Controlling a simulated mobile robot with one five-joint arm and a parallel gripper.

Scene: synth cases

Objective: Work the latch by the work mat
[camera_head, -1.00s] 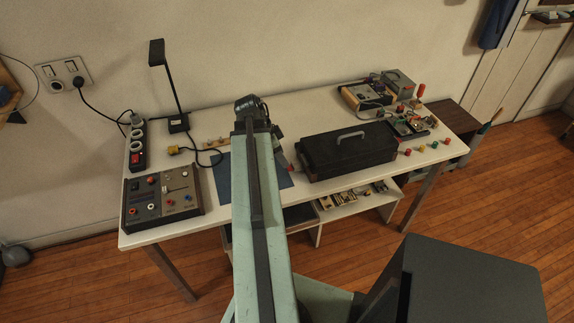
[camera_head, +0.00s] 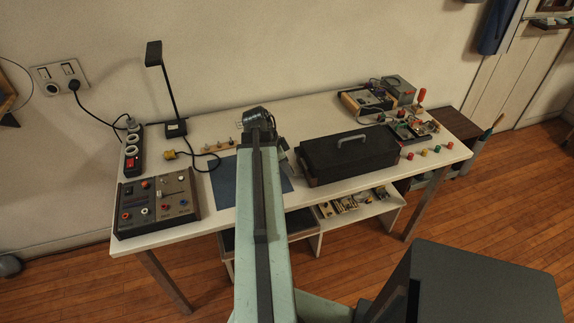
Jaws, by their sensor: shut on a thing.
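The blue work mat (camera_head: 223,184) lies flat on the white table, partly covered from view by my green arm. My gripper (camera_head: 289,164) is down at the right side of the mat, close to the left end of the dark toolbox (camera_head: 348,158). Only a little of it shows beside my arm. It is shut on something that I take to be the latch. The latch itself is hidden behind my arm and gripper, so its position cannot be told.
A control panel (camera_head: 157,203), a socket strip (camera_head: 132,152) and a desk lamp (camera_head: 165,88) stand left of the mat. A yellow plug (camera_head: 170,155) with its cord lies by the lamp. Electronics (camera_head: 368,101) fill the right back. Several coloured knobs (camera_head: 424,152) line the right front.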

